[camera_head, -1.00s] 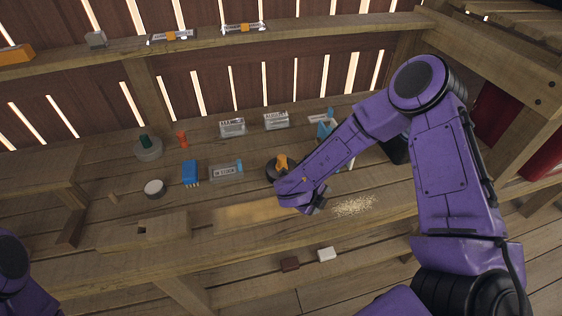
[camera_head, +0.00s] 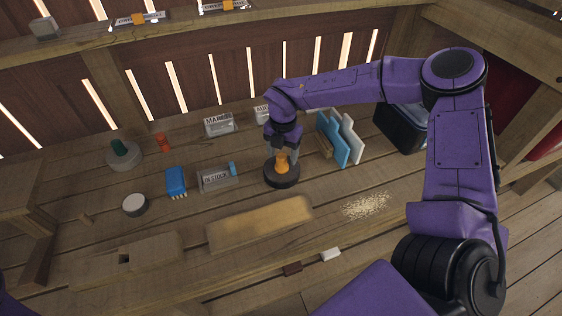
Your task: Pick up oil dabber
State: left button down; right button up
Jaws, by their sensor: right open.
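An orange knobbed piece (camera_head: 282,165), which may be the oil dabber, stands upright in a dark round base (camera_head: 283,178) on the workbench. My right gripper (camera_head: 284,154) points down right over the orange knob, its fingers open around or just above its top. Whether they touch it is too small to tell. A green knobbed piece (camera_head: 119,148) stands in a grey round base (camera_head: 124,160) at the left; no label tells which is the dabber. My left gripper is out of view.
Blue and white upright panels (camera_head: 333,140) stand close right of the gripper, with a dark bin (camera_head: 401,128) beyond. A labelled block (camera_head: 217,180), a blue brush (camera_head: 176,182) and a wooden board (camera_head: 260,222) lie nearby. Pale crumbs (camera_head: 365,206) lie at the right.

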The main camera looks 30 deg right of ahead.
aim_at(282, 156)
jog(key=f, duration=0.3)
jog(key=shift+w+p, duration=0.35)
jog(key=shift+f, duration=0.45)
grip_shut()
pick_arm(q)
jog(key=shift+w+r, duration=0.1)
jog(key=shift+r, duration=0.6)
pick_arm(e)
jog(key=shift+r, duration=0.15)
